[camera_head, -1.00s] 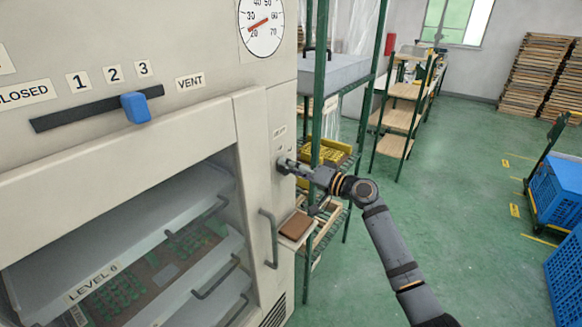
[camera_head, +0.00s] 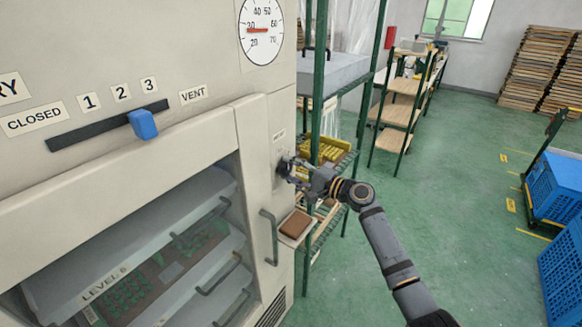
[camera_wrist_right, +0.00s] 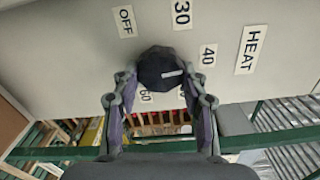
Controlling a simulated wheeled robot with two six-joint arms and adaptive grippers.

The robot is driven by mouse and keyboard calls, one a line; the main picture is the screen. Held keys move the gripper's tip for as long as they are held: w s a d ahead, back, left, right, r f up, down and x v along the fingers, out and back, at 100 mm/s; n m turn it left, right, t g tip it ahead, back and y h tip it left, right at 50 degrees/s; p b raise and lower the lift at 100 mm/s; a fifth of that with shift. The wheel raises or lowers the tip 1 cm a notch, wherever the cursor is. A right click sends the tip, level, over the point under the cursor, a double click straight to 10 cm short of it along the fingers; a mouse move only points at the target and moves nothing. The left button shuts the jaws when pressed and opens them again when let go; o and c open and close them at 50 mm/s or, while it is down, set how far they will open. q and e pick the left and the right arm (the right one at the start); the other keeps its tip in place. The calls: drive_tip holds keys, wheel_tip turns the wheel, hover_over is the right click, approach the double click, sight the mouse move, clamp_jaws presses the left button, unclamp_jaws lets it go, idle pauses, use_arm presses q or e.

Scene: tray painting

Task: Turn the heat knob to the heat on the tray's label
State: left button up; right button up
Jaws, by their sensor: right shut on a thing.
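The black heat knob (camera_wrist_right: 160,66) is between the fingers of my right gripper (camera_wrist_right: 160,98) in the right wrist view. The gripper is shut on it; in the head view the gripper (camera_head: 292,170) reaches the oven's front panel. The knob's white mark points right, roughly toward the 40 label (camera_wrist_right: 208,55). Labels OFF (camera_wrist_right: 125,21), 30 (camera_wrist_right: 181,14) and 60 (camera_wrist_right: 146,97) ring the knob, with HEAT (camera_wrist_right: 251,49) at the right. Trays stand behind the oven door; one label (camera_head: 104,283) reads LEVEL and a digit I cannot read surely. My left gripper is out of view.
A round gauge (camera_head: 261,28) has a red needle near horizontal. A door handle (camera_head: 270,238) is below my right gripper. A green-posted rack (camera_head: 318,90) stands close beside the oven.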

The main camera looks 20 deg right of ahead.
drive_tip(key=shift+f+m, duration=0.1)
drive_tip(key=shift+m, duration=0.5)
drive_tip(key=o, duration=1.1)
drive_tip(key=shift+o, duration=0.2)
drive_tip(key=v, duration=1.2)
drive_tip(key=shift+d, duration=0.1)
